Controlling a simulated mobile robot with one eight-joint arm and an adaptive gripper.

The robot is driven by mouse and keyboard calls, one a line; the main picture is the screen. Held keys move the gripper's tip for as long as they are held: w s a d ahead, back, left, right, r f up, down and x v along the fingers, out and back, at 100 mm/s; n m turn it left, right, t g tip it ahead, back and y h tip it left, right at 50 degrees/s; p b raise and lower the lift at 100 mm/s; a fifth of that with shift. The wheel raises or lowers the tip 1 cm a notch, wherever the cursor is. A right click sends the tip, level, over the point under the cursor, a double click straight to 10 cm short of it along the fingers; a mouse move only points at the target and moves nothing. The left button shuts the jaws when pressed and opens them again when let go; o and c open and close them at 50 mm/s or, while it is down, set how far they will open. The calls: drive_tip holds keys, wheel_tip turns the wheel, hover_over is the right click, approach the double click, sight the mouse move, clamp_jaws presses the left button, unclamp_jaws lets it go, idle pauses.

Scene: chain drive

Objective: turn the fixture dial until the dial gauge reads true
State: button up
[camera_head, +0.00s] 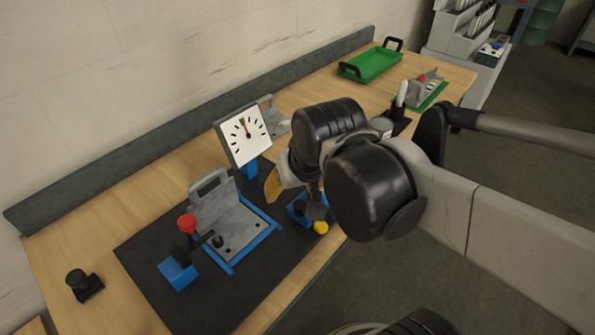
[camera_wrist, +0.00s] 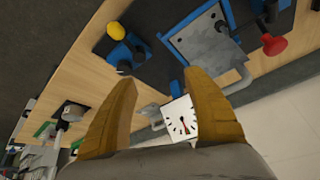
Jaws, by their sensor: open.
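The white square dial gauge (camera_head: 256,146) stands at the back of the dark mat. Its needle points roughly up, near a small coloured mark at the top; the exact reading is too small to tell. It also shows in the wrist view (camera_wrist: 174,112). A blue fixture block (camera_head: 294,211) with a black knob, which looks like the dial, sits at the mat's right side beside a yellow ball (camera_head: 320,228). The wrist view shows this knob (camera_wrist: 124,68) too. My gripper (camera_wrist: 163,80) is open and empty, apart from the knob; in the head view my wrist partly hides it.
A grey metal bracket plate (camera_head: 226,226) lies in a blue frame, with a red-knobbed lever (camera_head: 187,223) at its left. A loose black knob (camera_head: 84,284) stands far left. A green tray (camera_head: 370,66) and another fixture (camera_head: 425,90) are at the back right.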

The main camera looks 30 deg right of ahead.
drive_tip(key=w+d+f+m+g+p, duration=0.1)
drive_tip(key=w+d+m+g, duration=0.1)
drive_tip(key=d, duration=0.1)
drive_tip(key=w+d+f+m+g+p, duration=0.1)
drive_tip(key=w+d+f+m+p, duration=0.1)
drive_tip(key=w+d, duration=0.1)
drive_tip(key=w+d+f+m+g+p, duration=0.2)
drive_tip(key=w+d, duration=0.1)
drive_tip(key=d, duration=0.2)
drive_tip(key=shift+m+g, duration=0.3)
wheel_tip(320, 180, down, 10)
drive_tip(key=b, duration=0.3)
drive_tip(key=shift+f, duration=0.1)
drive_tip(key=c, duration=1.2)
